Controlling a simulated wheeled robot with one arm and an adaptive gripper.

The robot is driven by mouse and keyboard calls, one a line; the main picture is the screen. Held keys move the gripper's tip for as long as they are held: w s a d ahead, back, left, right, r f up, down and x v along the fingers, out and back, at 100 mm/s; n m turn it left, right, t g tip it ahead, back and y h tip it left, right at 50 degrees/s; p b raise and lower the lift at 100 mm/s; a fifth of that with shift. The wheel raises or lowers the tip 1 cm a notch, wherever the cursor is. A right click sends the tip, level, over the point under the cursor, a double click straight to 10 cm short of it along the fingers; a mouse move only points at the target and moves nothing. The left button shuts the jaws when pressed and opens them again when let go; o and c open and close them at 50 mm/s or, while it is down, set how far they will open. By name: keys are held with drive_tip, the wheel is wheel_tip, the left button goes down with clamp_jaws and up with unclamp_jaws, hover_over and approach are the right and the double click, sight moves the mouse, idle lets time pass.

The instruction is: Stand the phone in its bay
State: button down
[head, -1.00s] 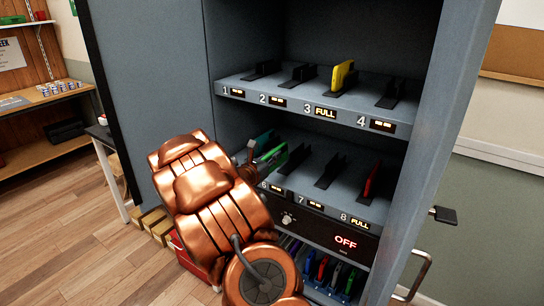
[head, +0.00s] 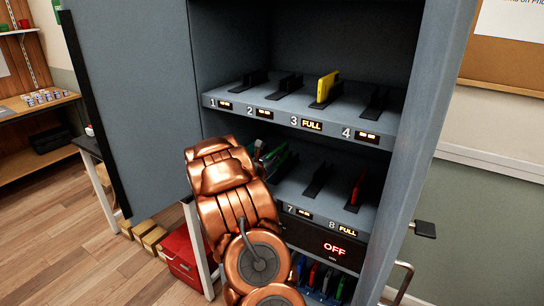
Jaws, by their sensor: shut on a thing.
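The locker cabinet (head: 420,120) has two shelves of numbered bays with black slotted holders. A green phone (head: 277,161) shows on the lower shelf, left of bay 7, partly hidden by my copper arm. Bay 7's holder (head: 318,180) is empty. The labels of bays 5 and 6 are hidden.
A yellow phone (head: 327,87) stands in bay 3 and a red phone (head: 357,190) in bay 8; both are marked FULL. Bays 1, 2 and 4 are empty. The open door (head: 130,100) is at the left. A red box (head: 183,253) sits on the floor.

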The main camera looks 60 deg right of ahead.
sight(281, 160)
drive_tip(key=shift+w+d, duration=0.15)
drive_tip(key=shift+d, duration=2.55)
drive_tip(key=shift+b, duration=0.5)
drive_tip(key=shift+f+b, duration=1.9)
drive_tip(key=shift+f, duration=0.35)
drive_tip(key=c, duration=1.1)
unclamp_jaws()
drive_tip(key=shift+c, duration=0.2)
drive_tip(key=shift+w+a, duration=0.1)
drive_tip(key=shift+a, duration=0.45)
drive_tip(key=a, duration=1.1)
drive_tip(key=shift+s, duration=0.35)
